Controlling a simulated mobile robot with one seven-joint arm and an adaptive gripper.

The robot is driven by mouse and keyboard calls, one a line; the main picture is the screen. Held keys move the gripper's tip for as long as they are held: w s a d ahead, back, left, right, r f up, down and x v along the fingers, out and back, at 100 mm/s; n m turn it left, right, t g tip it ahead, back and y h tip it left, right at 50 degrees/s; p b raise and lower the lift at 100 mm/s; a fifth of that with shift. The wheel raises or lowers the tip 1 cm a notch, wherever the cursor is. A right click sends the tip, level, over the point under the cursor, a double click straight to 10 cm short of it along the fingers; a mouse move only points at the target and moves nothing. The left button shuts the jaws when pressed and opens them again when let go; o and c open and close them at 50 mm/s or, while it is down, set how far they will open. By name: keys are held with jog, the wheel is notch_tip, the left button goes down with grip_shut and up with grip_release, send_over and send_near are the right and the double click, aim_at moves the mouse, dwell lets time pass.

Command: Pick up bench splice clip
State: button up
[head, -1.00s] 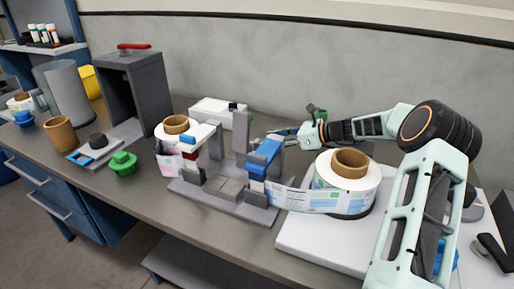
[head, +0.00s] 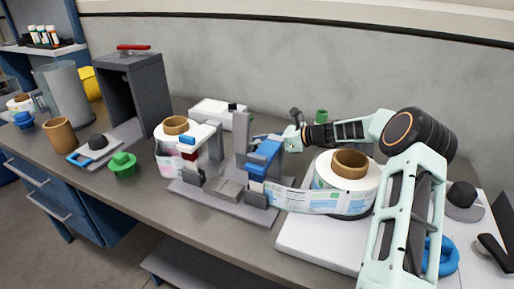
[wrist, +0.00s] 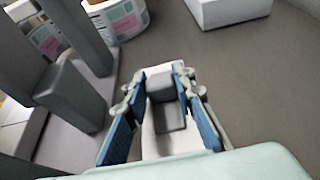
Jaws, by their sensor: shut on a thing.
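The bench splice clip (wrist: 168,108) seems to be the pale block with a grey recess between my fingers in the wrist view. My gripper (wrist: 161,88) is shut on it, with one blue-padded finger along each side. The clip cannot be made out there.
The labeller base (head: 225,205) with its posts stands close by. A label reel (head: 348,180) on a white plate is to the right, with its strip running to the post. A white box (wrist: 228,10) lies behind. Bare bench lies right in the wrist view.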

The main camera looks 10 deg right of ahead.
jog(key=shift+c, duration=1)
